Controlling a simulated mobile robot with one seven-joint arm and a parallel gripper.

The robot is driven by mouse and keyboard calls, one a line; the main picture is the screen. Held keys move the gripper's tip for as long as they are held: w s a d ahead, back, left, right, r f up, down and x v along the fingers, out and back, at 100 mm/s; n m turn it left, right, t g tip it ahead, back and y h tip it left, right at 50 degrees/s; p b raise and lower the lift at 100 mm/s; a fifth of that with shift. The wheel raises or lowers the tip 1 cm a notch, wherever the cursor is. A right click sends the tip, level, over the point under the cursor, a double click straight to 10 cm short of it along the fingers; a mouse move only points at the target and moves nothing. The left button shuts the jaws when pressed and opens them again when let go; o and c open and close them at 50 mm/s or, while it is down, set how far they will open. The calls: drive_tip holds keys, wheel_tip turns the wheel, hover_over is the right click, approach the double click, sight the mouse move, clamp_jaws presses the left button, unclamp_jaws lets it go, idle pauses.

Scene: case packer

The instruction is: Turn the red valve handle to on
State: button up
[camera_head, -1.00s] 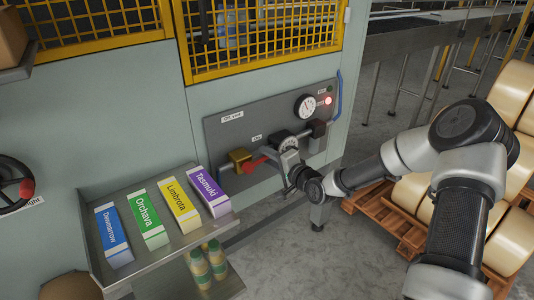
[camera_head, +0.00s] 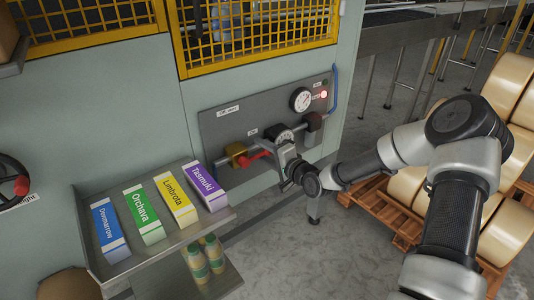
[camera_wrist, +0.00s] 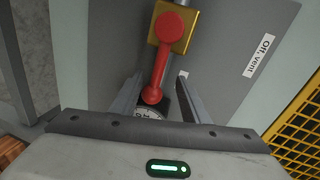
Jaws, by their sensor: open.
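The red valve handle (camera_head: 255,157) sits on a brass valve body (camera_head: 237,154) on the grey panel. In the head view it points right along the pipe, towards my gripper (camera_head: 287,158). In the wrist view the red handle (camera_wrist: 163,58) runs from its round hub on the brass block (camera_wrist: 184,41) down to a ball end between my gripper's fingers (camera_wrist: 155,98). The fingers are open, one on each side of the ball end. I cannot tell whether either touches it. A label reading "Off, vent" (camera_wrist: 259,56) is on the panel.
A pressure gauge (camera_head: 300,99) and a lit red lamp (camera_head: 323,95) are on the panel (camera_head: 222,128). A metal shelf (camera_head: 150,262) with several coloured boxes stands at left. A pallet (camera_head: 397,222) with large rolls is at right.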

drive_tip(key=p+v, duration=0.2)
drive_tip(key=v, duration=1.5)
drive_tip(key=shift+s+p, duration=0.2)
drive_tip(key=shift+p, duration=0.2)
